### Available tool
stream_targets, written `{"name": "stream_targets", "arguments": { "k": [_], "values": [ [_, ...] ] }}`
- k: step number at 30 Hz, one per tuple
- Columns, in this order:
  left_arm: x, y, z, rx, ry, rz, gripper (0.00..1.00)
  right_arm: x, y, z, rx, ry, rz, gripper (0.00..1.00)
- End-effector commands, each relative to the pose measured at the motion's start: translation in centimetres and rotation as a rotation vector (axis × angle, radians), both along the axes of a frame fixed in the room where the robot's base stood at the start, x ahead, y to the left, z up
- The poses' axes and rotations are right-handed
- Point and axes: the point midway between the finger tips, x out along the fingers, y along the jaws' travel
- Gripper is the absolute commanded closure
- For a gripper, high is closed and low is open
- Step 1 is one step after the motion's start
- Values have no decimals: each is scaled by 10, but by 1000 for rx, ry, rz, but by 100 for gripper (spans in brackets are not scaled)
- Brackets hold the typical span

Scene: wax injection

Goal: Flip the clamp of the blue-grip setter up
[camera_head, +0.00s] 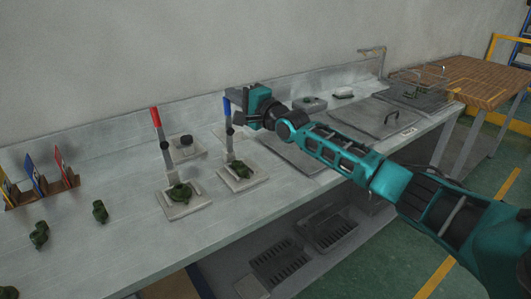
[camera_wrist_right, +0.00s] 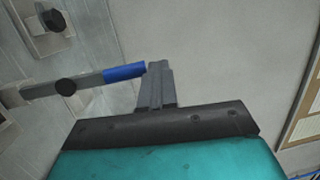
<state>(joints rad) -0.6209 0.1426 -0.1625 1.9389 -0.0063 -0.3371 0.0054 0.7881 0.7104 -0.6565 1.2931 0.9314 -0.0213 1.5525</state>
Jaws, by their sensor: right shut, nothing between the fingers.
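The blue-grip setter has a pale square base (camera_head: 256,179) with a dark green part (camera_head: 239,169) on it. Its lever stands upright, with the blue grip (camera_head: 227,112) at the top. My right gripper (camera_head: 233,95) is at the height of the grip, just right of it. In the wrist view the blue grip (camera_wrist_right: 124,72) ends right beside the shut fingers (camera_wrist_right: 156,82). I cannot tell whether they touch. The fingers hold nothing. My left gripper is not in view.
A red-grip setter (camera_head: 156,118) with an upright lever stands to the left. A plate with a dark knob (camera_head: 186,141) sits behind. Green parts (camera_head: 100,211) and a rack of colored cards (camera_head: 55,190) are at left.

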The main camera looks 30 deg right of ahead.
Motion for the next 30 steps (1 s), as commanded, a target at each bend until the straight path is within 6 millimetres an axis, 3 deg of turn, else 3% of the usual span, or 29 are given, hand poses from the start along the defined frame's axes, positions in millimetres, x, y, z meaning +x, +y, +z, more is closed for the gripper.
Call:
{"name": "stream_targets", "arguments": {
  "k": [12,30],
  "values": [
    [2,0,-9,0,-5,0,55,37,3,0,-18,203,1,100],
    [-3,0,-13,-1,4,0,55,44,5,-2,-21,245,3,100]
  ]
}}
